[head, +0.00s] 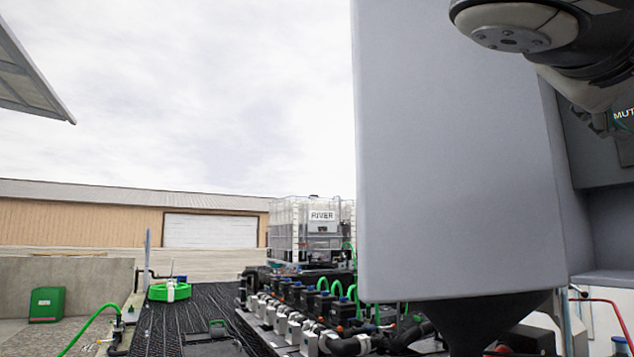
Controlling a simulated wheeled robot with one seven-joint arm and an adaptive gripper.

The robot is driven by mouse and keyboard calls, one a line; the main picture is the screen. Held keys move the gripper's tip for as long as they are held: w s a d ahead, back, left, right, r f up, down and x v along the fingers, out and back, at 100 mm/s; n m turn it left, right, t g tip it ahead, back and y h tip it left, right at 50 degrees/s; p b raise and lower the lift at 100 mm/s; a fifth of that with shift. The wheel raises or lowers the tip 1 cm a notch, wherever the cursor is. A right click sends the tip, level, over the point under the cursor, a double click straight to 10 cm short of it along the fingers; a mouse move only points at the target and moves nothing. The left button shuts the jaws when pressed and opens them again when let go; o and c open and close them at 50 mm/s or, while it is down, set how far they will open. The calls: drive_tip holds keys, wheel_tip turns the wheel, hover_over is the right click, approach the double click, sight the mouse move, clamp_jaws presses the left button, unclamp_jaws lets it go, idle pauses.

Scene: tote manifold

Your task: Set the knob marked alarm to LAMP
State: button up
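The knob marked alarm is not visible in this view. At the right edge, part of a dark label (622,115) reads "MUT"; the rest is cut off by the frame, and no knob shows beside it. My arm comes in at the upper right, in front of a grey housing. My gripper's fingers cannot be made out, so I cannot tell whether it is open or shut.
A large grey upright block (450,150) hides much of the centre right. A caged tote marked RIVER (283,225) stands behind. Dark grated floor (180,320) lies left, beside a low wall (75,270).

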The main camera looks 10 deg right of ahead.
drive_tip(key=x, duration=1.1)
drive_tip(key=shift+d, duration=0.25)
drive_tip(key=c, duration=1.2)
